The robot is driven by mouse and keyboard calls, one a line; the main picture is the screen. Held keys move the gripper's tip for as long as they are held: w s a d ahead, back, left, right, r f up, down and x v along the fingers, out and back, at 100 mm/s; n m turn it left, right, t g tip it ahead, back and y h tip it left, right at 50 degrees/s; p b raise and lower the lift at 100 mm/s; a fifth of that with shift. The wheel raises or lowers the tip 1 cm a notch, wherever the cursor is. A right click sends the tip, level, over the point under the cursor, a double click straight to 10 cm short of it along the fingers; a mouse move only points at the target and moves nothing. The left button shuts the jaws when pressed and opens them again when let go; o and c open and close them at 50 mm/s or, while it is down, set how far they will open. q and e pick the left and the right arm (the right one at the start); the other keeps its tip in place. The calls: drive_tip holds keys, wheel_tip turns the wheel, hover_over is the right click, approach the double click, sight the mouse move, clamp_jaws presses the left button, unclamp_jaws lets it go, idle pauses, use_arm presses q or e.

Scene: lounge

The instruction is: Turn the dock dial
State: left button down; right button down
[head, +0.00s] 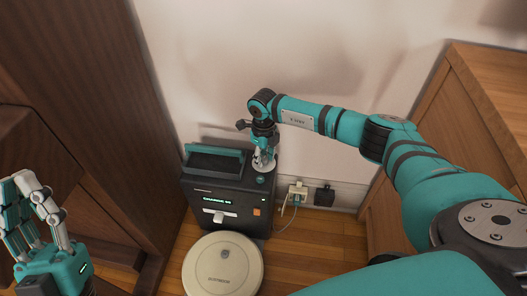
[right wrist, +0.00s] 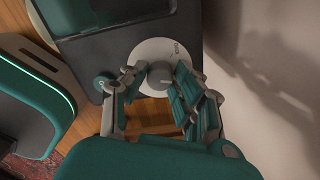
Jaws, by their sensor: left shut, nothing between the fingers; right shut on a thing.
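The dark dock (head: 195,187) stands on the floor against the wall, with a lit text display on its front. Its dial is a pale round disc (right wrist: 165,50) with a raised grey knob (right wrist: 158,75) in the middle, seen in the right wrist view. My right gripper (head: 263,164) points down over the dock's right top corner and is shut on the dial knob, with fingers on both sides of it (right wrist: 158,82). In the head view the gripper hides most of the dial. My left gripper (head: 32,190) is shut and empty at the lower left, far from the dock.
A round cream robot vacuum (head: 222,266) sits on the wooden floor before the dock. A teal handle (head: 214,154) stands on the dock's top. A wall outlet with plugs (head: 298,191) is right of it. Dark wooden furniture (head: 90,110) stands left, a wooden cabinet (head: 430,130) right.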

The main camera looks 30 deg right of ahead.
sight(264, 158)
drive_tip(key=m+p, duration=0.2)
drive_tip(key=shift+r+m, duration=0.2)
drive_tip(key=shift+m, duration=0.1)
drive_tip(key=m+p, duration=0.2)
drive_tip(key=m, duration=0.1)
drive_tip(key=shift+f, duration=0.1)
use_arm(q)
drive_tip(key=w+f+g+y, duration=0.2)
drive_tip(key=w+f+g, duration=0.1)
drive_tip(key=f+g, duration=0.3)
drive_tip(key=w+f+g+y, duration=0.2)
drive_tip(key=w+f+g, duration=0.2)
drive_tip(key=f, duration=0.6)
drive_tip(key=shift+a+f+g, duration=0.3)
drive_tip(key=shift+f+g, duration=0.1)
drive_tip(key=shift+g, duration=0.6)
use_arm(e)
drive_tip(key=c, duration=1)
unclamp_jaws()
wheel_tip(264, 158, up, 12)
drive_tip(key=shift+f, duration=0.1)
